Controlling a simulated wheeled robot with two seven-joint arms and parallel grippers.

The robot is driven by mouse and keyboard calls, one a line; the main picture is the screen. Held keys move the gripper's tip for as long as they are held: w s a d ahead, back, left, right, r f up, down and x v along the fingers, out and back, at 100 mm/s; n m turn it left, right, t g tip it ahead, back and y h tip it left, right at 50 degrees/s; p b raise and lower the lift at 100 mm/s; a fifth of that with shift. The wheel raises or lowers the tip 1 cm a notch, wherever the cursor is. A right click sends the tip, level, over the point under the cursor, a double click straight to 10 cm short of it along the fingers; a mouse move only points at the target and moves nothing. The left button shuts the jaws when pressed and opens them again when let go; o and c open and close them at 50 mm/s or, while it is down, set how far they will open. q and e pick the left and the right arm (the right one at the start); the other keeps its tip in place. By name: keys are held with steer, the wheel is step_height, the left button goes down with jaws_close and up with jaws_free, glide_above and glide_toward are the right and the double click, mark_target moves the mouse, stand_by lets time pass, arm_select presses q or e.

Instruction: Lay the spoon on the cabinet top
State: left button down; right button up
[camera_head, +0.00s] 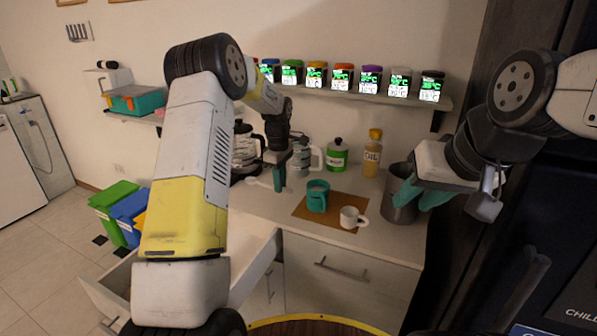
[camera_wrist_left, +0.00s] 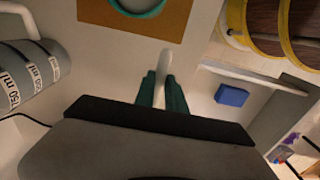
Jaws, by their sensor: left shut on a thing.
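My left gripper (camera_head: 279,178) is shut on a white spoon (camera_head: 259,183) above the white cabinet top (camera_head: 258,206). In the left wrist view, the spoon (camera_wrist_left: 165,62) sticks out between the green fingers of the left gripper (camera_wrist_left: 163,88). I cannot tell whether the spoon touches the cabinet top. My right gripper (camera_head: 418,199) has its teal fingers a little apart, in front of the grey canister at the right end of the cabinet top.
A teal mug (camera_head: 318,196) and a white cup (camera_head: 352,217) stand on a brown mat (camera_head: 303,211). Behind are a coffee pot (camera_head: 245,147), a green jar (camera_head: 337,156) and an oil bottle (camera_head: 373,154). The grey canister (camera_head: 400,208) stands right. A drawer (camera_head: 252,276) is open below.

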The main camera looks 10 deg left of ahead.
mark_target(280, 207)
arm_select(q)
steer(key=shift+a+f, duration=0.1)
steer(key=shift+f, duration=3)
steer(key=c, duration=1.3)
jaws_free()
